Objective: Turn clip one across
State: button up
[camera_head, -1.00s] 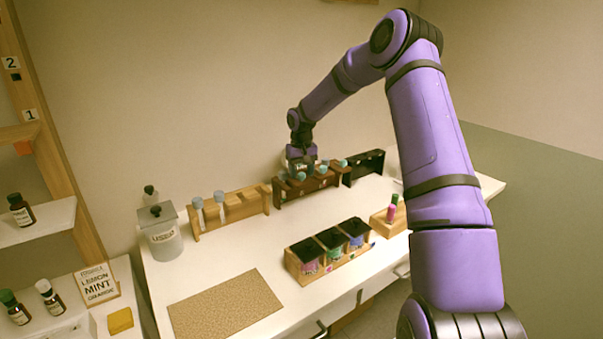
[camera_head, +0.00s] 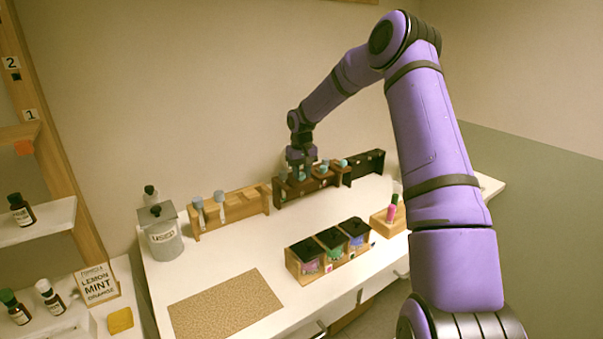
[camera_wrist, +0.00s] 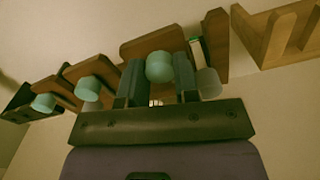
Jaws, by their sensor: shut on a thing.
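In the head view my gripper (camera_head: 301,172) is down at the brown rack (camera_head: 287,193) against the back wall. In the wrist view my gripper (camera_wrist: 158,78) has a finger on each side of a round teal-capped piece (camera_wrist: 159,67) and is shut on it. Two other teal caps, a nearer one (camera_wrist: 88,88) and a farther one (camera_wrist: 43,102), show at the rack to the left in the wrist view. A grey cap (camera_wrist: 208,83) is just right of the right finger. I cannot pick out which piece is clip one. The lower part of the held piece is hidden.
A light wood rack (camera_head: 241,207) with two capped tubes stands left of the brown rack. A jar (camera_head: 165,241) labelled USED stands at the table's left. A box of dark-lidded jars (camera_head: 335,262) and a cork mat (camera_head: 226,305) lie in front. White tabletop between is free.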

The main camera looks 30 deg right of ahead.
jog(key=n, duration=0.3)
jog(key=shift+n, duration=0.4)
jog(key=n, duration=0.4)
jog(key=shift+n, duration=0.3)
jog(key=n, duration=0.4)
jog(key=shift+n, duration=2.4)
jog(key=o, duration=0.9)
